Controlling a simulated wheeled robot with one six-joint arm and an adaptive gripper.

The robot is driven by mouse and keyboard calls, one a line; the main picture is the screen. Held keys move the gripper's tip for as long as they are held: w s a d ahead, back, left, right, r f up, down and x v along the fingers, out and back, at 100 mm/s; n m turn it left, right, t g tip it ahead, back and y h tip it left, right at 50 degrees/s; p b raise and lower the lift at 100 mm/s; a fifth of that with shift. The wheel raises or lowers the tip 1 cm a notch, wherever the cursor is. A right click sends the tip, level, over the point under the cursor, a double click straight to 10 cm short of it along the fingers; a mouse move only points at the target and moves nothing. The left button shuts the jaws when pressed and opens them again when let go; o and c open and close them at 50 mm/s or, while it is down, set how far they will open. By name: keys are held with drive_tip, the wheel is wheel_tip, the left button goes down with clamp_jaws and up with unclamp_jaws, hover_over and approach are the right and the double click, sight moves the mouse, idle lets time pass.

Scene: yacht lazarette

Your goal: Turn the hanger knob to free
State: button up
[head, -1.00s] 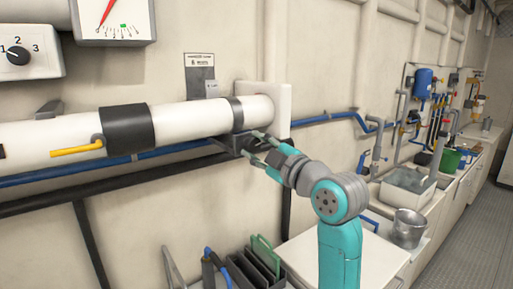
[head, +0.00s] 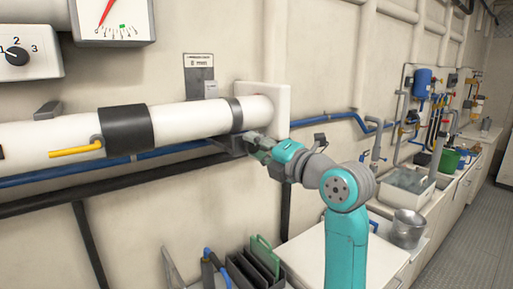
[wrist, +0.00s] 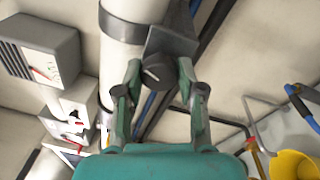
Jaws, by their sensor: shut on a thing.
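The hanger knob (wrist: 154,76) is a small dark round knob with a pale mark, on the grey hanger block (wrist: 170,42) under the white pipe. In the wrist view my gripper (wrist: 159,68) has a finger on each side of the knob and is shut on it. In the head view my gripper (head: 256,146) is at the hanger block (head: 234,143), below the dark strap (head: 237,115) around the pipe (head: 190,121). The knob is hidden there behind the fingers. The setting that its mark points to cannot be read.
A small label plate (head: 199,62) is on the wall above the pipe. A yellow lever (head: 77,149) sits on the pipe at left. A blue pipe (head: 178,151) and a dark rail (head: 100,187) run below.

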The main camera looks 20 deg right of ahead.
drive_tip(key=n, duration=0.4)
drive_tip(key=shift+n+g, duration=0.3)
drive_tip(key=shift+n, duration=0.1)
idle(0.4)
drive_tip(key=o, duration=1.1)
drive_tip(key=v, duration=1.2)
drive_tip(key=shift+r, duration=0.1)
